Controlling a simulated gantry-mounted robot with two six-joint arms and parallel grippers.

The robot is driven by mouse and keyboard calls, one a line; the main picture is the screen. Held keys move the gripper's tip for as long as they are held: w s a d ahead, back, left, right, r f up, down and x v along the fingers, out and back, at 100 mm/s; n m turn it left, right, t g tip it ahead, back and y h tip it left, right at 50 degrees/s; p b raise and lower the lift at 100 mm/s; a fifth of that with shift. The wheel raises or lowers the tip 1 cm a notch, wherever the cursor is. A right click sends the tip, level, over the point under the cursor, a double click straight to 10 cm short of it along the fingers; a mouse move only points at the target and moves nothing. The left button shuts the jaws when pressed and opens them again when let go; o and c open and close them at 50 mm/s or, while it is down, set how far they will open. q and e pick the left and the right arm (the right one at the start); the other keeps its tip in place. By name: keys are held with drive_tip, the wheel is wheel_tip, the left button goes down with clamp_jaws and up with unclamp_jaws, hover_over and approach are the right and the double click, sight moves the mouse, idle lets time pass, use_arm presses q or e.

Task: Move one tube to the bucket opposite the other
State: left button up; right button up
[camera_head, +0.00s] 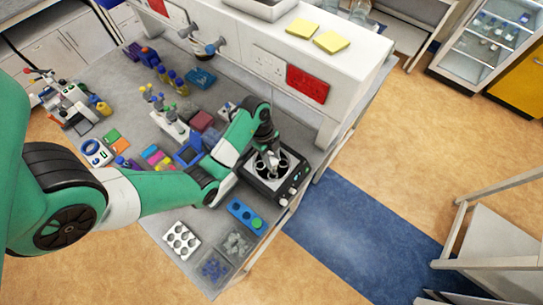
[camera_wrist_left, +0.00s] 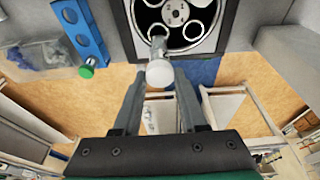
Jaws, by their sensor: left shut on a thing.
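The centrifuge (camera_head: 262,183) stands open at the table's right end. Its round rotor with several buckets (camera_wrist_left: 176,14) shows at the top of the left wrist view. My left gripper (camera_head: 270,160) points down over the rotor. In the left wrist view, my left gripper (camera_wrist_left: 158,88) is shut on a clear tube with a white cap (camera_wrist_left: 158,74). The tube's lower end lines up with the nearest bucket; I cannot tell how deep it sits. I cannot make out a second tube in the rotor. My right gripper is not in view.
A blue rack (camera_head: 239,211) with a green-capped tube (camera_head: 256,223) lies in front of the centrifuge. A white holed rack (camera_head: 181,240) and clear bins (camera_head: 213,270) stand nearby. A white wall unit (camera_head: 300,60) rises behind. The table edge is close on the right.

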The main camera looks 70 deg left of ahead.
use_arm(q)
drive_tip(key=shift+f, duration=0.5)
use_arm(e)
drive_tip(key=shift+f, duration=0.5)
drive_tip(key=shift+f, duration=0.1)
use_arm(q)
drive_tip(key=shift+f+b, duration=0.5)
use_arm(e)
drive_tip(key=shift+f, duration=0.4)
use_arm(q)
drive_tip(key=shift+f, duration=0.1)
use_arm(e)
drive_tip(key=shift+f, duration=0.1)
use_arm(q)
drive_tip(key=shift+f+b, duration=0.65)
drive_tip(key=shift+b, duration=0.1)
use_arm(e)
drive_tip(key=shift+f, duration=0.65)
use_arm(q)
drive_tip(key=shift+f, duration=0.1)
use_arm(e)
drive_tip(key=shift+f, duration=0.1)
use_arm(q)
drive_tip(key=shift+f+b, duration=1.15)
drive_tip(key=shift+b, duration=0.05)
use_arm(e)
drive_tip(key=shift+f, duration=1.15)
